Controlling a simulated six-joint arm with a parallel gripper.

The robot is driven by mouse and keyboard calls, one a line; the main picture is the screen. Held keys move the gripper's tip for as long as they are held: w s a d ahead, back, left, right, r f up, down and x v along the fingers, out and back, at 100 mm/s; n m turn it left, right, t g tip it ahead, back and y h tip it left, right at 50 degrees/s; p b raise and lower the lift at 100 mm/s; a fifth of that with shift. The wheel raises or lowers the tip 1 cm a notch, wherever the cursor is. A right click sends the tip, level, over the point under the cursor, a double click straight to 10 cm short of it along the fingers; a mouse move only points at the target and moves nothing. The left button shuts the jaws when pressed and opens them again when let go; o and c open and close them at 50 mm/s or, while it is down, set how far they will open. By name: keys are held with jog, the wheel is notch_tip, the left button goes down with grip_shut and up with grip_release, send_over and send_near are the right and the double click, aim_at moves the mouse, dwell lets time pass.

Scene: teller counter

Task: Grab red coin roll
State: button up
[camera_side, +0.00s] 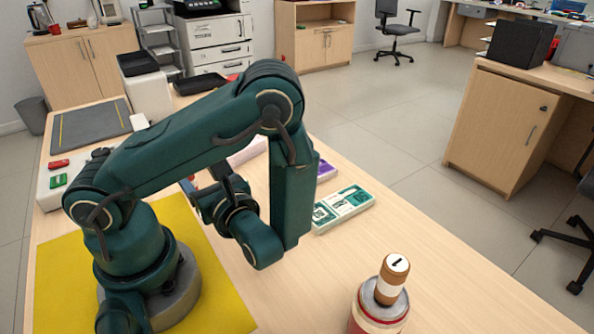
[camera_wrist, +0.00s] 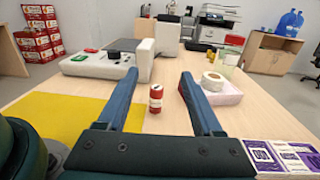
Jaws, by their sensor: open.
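The red coin roll (camera_wrist: 156,99) stands upright on the wooden counter in the wrist view, with a pale band around its middle. It stands between the lines of the two blue fingers, apart from both. My gripper (camera_wrist: 158,73) is open and empty, its fingers spread wide on either side of the roll. In the side view my gripper (camera_side: 202,173) is partly hidden behind my arm, pointing toward the back left. I cannot make out the red roll in that view; my arm covers that area.
A pink box (camera_wrist: 222,95) with a tape roll (camera_wrist: 213,82) stands right of the right finger. A white device (camera_wrist: 100,67) is behind left. Purple note bundles (camera_wrist: 285,155) and green ones (camera_side: 343,207) lie nearby. A brown-and-white roll (camera_side: 392,279) stands on a can (camera_side: 378,308) in front.

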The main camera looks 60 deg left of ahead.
send_near(191, 180)
jog(key=shift+s+a+r, duration=0.1)
jog(key=shift+s+a, duration=0.05)
jog(key=shift+a, duration=0.95)
jog(key=shift+s+a, duration=0.2)
jog(key=shift+a, duration=3.5)
grip_shut()
